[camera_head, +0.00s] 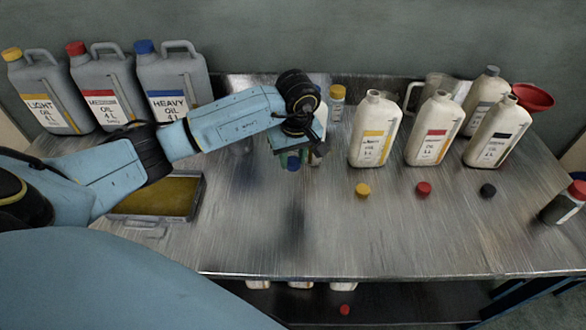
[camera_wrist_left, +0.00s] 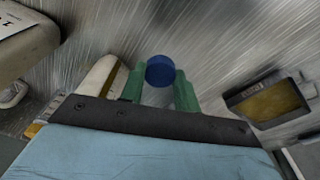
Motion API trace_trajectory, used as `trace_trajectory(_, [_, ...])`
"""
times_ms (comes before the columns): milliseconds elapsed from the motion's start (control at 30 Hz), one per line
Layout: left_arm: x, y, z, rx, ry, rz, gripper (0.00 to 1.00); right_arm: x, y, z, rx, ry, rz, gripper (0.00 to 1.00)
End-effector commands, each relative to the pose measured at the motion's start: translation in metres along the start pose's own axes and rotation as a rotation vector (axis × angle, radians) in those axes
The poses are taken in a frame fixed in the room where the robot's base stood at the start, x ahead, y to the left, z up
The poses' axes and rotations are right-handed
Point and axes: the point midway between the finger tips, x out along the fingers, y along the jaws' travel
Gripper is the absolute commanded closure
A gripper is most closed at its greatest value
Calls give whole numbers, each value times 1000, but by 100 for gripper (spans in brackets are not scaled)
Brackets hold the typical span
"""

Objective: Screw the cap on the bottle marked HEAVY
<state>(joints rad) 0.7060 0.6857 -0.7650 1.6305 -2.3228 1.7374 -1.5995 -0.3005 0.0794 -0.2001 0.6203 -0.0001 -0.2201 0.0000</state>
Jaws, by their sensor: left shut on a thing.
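My left gripper (camera_head: 292,160) is shut on a small blue cap (camera_wrist_left: 160,71), held between its green fingertips above the table. A white bottle (camera_head: 321,118) stands close behind and to the right of this gripper. It is partly hidden by the gripper, and its label cannot be read. A large grey can (camera_head: 172,82) at the back left reads HEAVY OIL, and a blue cap sits on it. The white bottle with a dark label (camera_head: 495,137) on the right has an open neck; its label is too small to read. My right gripper is not in view.
Open white bottles with yellow (camera_head: 373,138) and red (camera_head: 434,136) labels stand at the back. Loose yellow (camera_head: 363,190), red (camera_head: 423,189) and dark (camera_head: 487,190) caps lie before the bottles. A tray (camera_head: 190,211) is at left. The front middle is clear.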

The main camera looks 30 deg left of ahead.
Motion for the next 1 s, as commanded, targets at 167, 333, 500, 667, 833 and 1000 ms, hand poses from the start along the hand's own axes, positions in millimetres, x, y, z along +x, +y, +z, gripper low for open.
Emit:
trace_trajectory(167, [-9, -1, -1, 0, 0, -2, 89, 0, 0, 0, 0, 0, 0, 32])
trace_trajectory(333, [-9, -1, -1, 0, -1, -2, 89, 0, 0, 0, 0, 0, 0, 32])
trace_trajectory(500, [-10, 0, 0, 8, 0, 1, 89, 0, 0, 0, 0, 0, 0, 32])
trace_trajectory(667, [-38, 12, 16, 194, 1, 44, 89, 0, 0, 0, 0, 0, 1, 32])
trace_trajectory(833, [-83, 20, 55, 591, 5, 97, 89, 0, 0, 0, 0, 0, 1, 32])
trace_trajectory(1000, [-108, 14, 84, 883, 3, 111, 89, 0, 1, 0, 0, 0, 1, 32])
